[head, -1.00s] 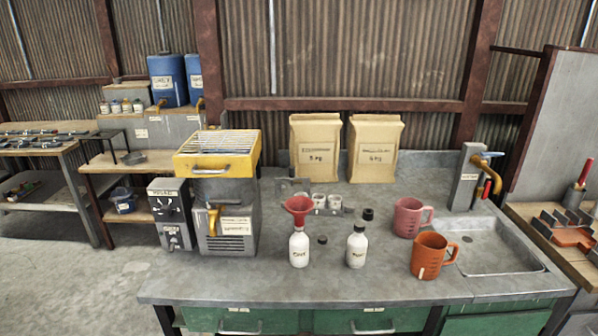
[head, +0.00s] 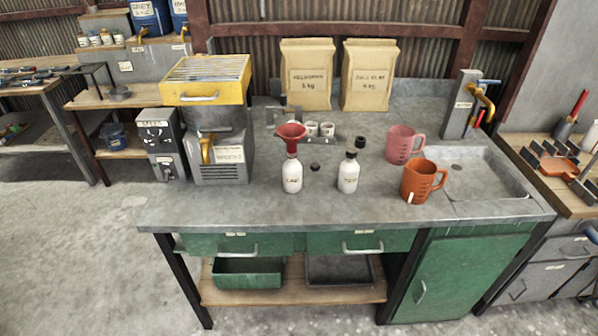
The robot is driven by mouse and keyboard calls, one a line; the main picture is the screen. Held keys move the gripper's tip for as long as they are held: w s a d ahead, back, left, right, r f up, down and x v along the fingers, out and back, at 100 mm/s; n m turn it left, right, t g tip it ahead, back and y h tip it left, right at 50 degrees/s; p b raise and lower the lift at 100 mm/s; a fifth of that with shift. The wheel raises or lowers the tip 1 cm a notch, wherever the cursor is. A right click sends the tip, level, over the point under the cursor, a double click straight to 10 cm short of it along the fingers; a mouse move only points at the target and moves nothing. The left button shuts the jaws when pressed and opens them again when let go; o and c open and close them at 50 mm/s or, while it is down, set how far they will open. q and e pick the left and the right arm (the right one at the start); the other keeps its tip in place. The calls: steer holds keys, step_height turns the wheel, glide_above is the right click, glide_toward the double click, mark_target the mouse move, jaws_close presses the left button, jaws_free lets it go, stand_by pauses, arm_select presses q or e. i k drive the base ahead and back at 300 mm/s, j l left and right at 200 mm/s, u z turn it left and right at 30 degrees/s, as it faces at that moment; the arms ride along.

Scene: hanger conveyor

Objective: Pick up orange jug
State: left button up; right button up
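The orange jug (head: 417,182) stands upright on the grey metal worktop (head: 240,210), near the front edge and left of the sink. Its handle points right. A pink jug (head: 400,144) stands just behind it, slightly to the left, also with its handle to the right. Neither of my grippers shows in the head view.
Left of the orange jug stand a white bottle with a dark cap (head: 348,174) and a white bottle (head: 292,176) with a red funnel (head: 291,135) on top. The sink (head: 485,176) and tap (head: 483,105) are to the right. The worktop's front strip is clear.

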mark_target(426, 181)
steer(key=i+l+z, duration=0.4)
steer(key=i+l, duration=0.3)
steer(key=l, duration=0.15)
